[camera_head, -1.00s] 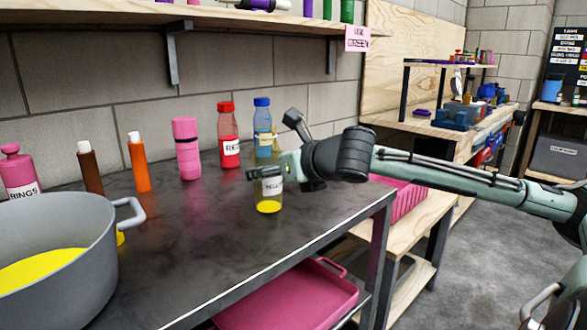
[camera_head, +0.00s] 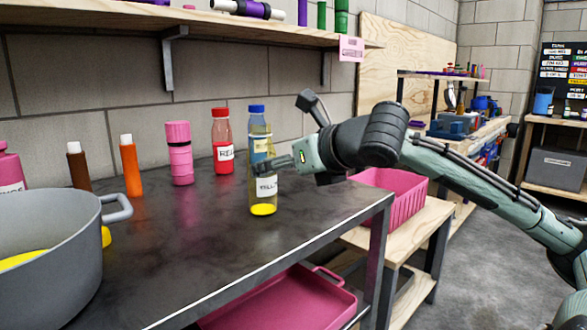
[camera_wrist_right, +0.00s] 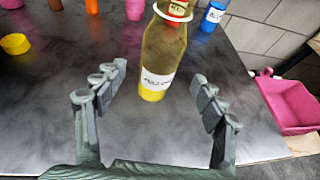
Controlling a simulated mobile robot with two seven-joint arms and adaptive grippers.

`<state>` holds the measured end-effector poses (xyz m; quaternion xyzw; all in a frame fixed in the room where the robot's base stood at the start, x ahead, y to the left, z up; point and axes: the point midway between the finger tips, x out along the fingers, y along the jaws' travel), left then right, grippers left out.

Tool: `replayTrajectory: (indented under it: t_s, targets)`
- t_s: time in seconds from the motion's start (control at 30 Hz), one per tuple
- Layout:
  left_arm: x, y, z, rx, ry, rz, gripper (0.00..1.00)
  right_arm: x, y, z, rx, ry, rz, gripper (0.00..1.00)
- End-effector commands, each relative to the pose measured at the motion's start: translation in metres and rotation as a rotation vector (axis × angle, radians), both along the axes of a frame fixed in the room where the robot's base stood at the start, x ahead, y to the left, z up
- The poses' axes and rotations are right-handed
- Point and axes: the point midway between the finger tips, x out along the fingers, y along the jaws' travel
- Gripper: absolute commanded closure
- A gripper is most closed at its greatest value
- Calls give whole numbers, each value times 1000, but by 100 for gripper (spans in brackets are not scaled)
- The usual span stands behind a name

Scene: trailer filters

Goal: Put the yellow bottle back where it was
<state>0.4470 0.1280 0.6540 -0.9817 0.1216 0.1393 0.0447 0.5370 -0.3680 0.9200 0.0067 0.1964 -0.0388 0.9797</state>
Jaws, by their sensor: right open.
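The yellow bottle (camera_head: 263,208) is clear, with a white label and a little yellow liquid at its base. It stands upright on the dark table (camera_head: 200,245), in front of the blue-capped bottle (camera_head: 257,122). In the right wrist view the yellow bottle (camera_wrist_right: 162,60) stands ahead of the spread fingers, apart from them. My right gripper (camera_head: 283,163) is open and empty, at the bottle's right side. It also shows in the wrist view (camera_wrist_right: 158,76). The bottle's top overlaps the blue-capped bottle in the head view. My left gripper is not in view.
A red-capped bottle (camera_head: 222,140), a pink flask (camera_head: 180,155), an orange bottle (camera_head: 131,165) and a brown bottle (camera_head: 77,168) stand along the wall. A grey pot (camera_head: 60,260) fills the left. A yellow lid (camera_wrist_right: 15,44) lies on the table. The front table surface is clear.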

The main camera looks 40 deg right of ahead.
Motion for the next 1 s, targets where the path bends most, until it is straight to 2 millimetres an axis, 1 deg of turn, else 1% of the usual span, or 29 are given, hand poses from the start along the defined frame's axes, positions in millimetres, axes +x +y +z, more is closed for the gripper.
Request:
replayTrajectory:
  t_s: [0.03, 0.1, 0.2, 0.3, 0.43, 1.0]
  targets:
    - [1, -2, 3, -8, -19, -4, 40, -8, 2, 3, 7, -6, 1, 30]
    - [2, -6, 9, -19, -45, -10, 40, -18, 2, 7, 5, -4, 1, 30]
    - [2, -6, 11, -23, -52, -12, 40, -28, 3, 13, 3, -3, 1, 30]
    - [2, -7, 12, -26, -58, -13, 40, -35, 3, 15, 2, -2, 0, 30]
    - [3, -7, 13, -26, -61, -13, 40, -37, 3, 16, 2, -1, 1, 30]
    - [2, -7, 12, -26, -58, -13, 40, -37, 3, 16, 1, -2, 1, 30]
